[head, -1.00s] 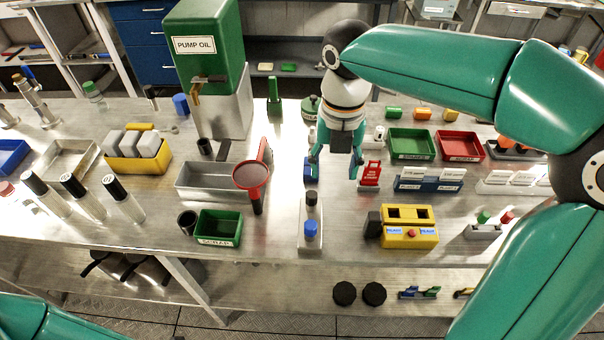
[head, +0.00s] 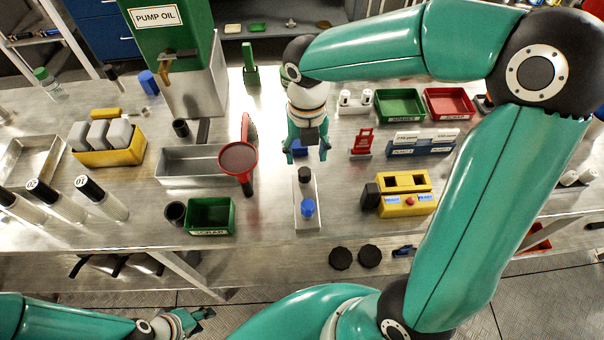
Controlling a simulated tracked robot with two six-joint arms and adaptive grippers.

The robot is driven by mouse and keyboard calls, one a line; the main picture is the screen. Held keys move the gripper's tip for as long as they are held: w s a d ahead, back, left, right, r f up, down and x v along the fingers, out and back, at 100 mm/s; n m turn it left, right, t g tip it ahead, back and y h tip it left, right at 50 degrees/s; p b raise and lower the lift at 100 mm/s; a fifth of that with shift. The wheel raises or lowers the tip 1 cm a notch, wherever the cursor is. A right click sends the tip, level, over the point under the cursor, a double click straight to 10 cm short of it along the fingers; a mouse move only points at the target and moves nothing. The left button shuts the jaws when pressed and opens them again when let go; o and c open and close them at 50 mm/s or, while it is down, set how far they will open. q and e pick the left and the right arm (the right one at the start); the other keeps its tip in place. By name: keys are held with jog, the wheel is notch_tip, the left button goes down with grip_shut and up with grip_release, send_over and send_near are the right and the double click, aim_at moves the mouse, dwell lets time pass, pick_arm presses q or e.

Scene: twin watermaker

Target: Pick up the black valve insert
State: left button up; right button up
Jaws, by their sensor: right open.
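A small black cylindrical piece, which looks like the black valve insert (head: 305,175), stands at the far end of a narrow pale grey block (head: 307,222). A blue piece (head: 308,208) stands on the same block, nearer the front. My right gripper (head: 306,156) is open and points down just behind and above the black piece, with its fingers apart and nothing clearly between them. I cannot tell whether it touches anything. My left gripper (head: 203,316) is low at the bottom left, away from the bench top; its jaws are too small to read.
A red funnel-like tool (head: 238,160) and a grey tray (head: 178,166) stand left of the block. A green scrap bin (head: 210,216) is at the front left. A yellow box (head: 405,205) with a red button stands to the right, and a red stand (head: 362,142) behind it.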

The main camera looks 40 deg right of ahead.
aim_at(304, 170)
jog(key=f, duration=0.3)
jog(key=a+f, duration=0.1)
jog(key=f, duration=0.1)
jog(key=shift+s, duration=0.35)
jog(key=shift+w+f, duration=0.1)
jog(key=shift+f, duration=0.3)
grip_shut()
